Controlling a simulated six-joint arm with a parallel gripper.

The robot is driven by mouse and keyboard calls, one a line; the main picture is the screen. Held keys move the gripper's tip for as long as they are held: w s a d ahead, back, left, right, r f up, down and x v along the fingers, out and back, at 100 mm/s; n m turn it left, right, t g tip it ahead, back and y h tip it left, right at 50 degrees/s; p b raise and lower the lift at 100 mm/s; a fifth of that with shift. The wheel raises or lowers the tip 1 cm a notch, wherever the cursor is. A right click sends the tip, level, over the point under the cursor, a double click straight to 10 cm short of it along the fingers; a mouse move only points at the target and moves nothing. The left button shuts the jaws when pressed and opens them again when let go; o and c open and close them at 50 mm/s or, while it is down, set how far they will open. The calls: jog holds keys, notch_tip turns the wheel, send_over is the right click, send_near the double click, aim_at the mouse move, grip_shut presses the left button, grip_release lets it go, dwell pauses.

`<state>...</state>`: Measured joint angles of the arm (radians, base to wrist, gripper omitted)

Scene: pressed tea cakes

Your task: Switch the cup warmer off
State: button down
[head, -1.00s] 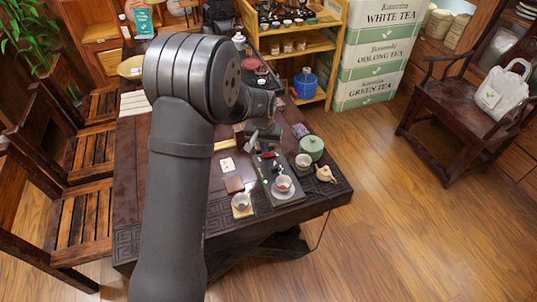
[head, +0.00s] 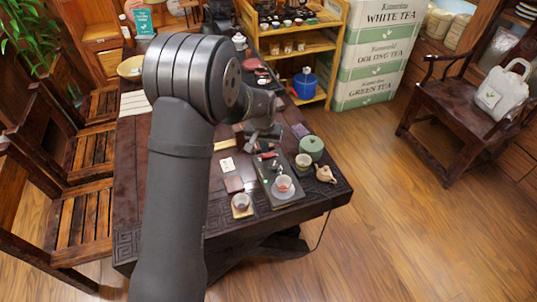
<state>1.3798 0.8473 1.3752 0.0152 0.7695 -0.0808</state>
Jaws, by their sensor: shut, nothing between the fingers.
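The cup warmer (head: 266,189) looks to be the dark flat slab near the table's right front part, with a small white cup (head: 284,184) standing on its near end. A small red part (head: 268,155) shows at the slab's far end; its setting is too small to read. My gripper (head: 261,146) is shut and empty. In the picture it is just beyond the slab's far end, close to the red part. I cannot tell whether it touches anything.
Another cup (head: 241,202) stands on a coaster left of the slab. A cup (head: 303,161), a green round pot (head: 311,146) and a small teapot (head: 325,174) stand on its right. A brown block (head: 234,184) lies on the left. My arm hides part of the dark table (head: 130,190).

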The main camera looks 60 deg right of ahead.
aim_at(265, 155)
jog(key=shift+f, duration=0.95)
dwell(0.6)
jog(key=shift+r, duration=3.55)
jog(key=shift+f, duration=0.1)
notch_tip(265, 155, down, 7)
jog(key=shift+r, duration=0.1)
jog(key=shift+r, duration=0.1)
